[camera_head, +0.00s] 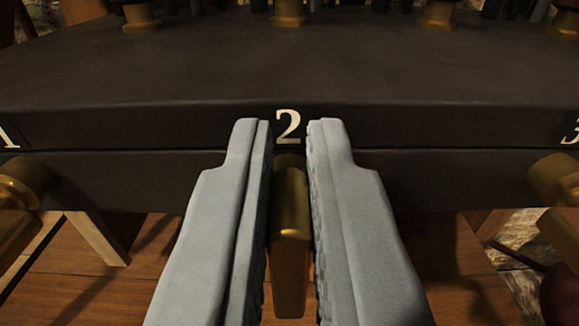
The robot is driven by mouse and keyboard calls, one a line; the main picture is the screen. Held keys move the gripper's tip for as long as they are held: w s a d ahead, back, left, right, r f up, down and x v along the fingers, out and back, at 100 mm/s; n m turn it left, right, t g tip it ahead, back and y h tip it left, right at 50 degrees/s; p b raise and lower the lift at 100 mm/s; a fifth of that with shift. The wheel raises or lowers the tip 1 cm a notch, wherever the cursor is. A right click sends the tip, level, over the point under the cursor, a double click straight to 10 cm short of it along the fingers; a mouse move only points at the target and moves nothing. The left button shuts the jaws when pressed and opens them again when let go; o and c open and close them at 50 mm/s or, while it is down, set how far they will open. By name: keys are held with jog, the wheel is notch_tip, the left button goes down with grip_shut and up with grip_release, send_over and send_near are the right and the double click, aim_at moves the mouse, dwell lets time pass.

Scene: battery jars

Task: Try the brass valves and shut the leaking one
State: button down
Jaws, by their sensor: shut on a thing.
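My gripper (290,165) reaches forward in the middle of the head view, its two grey fingers shut on brass valve 2 (290,235). The valve's lever hangs straight down between the fingers, below the white number 2 (288,126). The valve's upper part is partly hidden by the fingers. Another brass valve (15,190) is at the left edge, under a partly cut-off 1 (8,137). A third brass valve (560,180) is at the right edge, under the number 3 (571,134). I cannot see any leak.
A dark slab-like bench (420,80) with a front rail (450,180) spans the view. Brass fittings (289,12) and dark parts stand along its back. Below is a wooden floor (110,285). A dark reddish round object (560,295) is at the lower right.

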jog(key=shift+d+m, duration=0.1)
jog(key=shift+m, duration=0.2)
jog(key=shift+d+f+m, duration=0.4)
jog(key=shift+f+m, duration=0.05)
jog(key=shift+m, duration=2.4)
jog(key=shift+d+f+m, duration=0.35)
jog(key=shift+f+m, duration=0.05)
jog(key=shift+m, duration=2.5)
jog(key=shift+d+f+m, duration=0.4)
jog(key=shift+f+m, duration=0.05)
jog(key=shift+m, duration=2.4)
jog(key=c, duration=1.5)
grip_release()
jog(key=shift+c, duration=0.2)
jog(key=shift+o, duration=0.2)
jog(key=shift+s, duration=0.1)
jog(key=s, duration=1.7)
jog(key=shift+s, duration=0.15)
